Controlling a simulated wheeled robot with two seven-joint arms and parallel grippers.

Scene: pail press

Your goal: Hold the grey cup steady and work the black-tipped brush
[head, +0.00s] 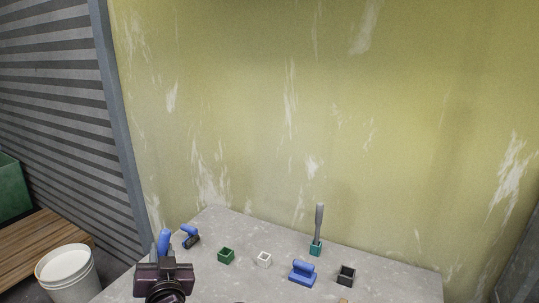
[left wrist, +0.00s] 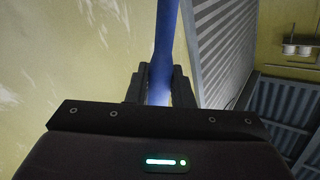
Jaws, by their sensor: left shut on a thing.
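My left gripper (head: 164,258) is shut on a blue handle (head: 164,240), which stands up from the fingers at the table's left side. In the left wrist view the blue handle (left wrist: 162,60) runs between the two fingers (left wrist: 159,82); its working end is not visible, so I cannot tell if it is a brush. A dark square cup (head: 346,275) stands at the right; I cannot tell whether it is the grey cup. A grey-handled tool (head: 319,222) stands upright in a teal cup (head: 316,248), its lower end hidden. My right gripper is not in view.
The grey table (head: 400,285) also bears a green cup (head: 226,256), a white cup (head: 264,259), a blue block with a handle (head: 302,273) and a blue-and-black tool (head: 190,236). A white bucket (head: 66,270) stands left of the table. A yellow wall (head: 300,120) rises behind.

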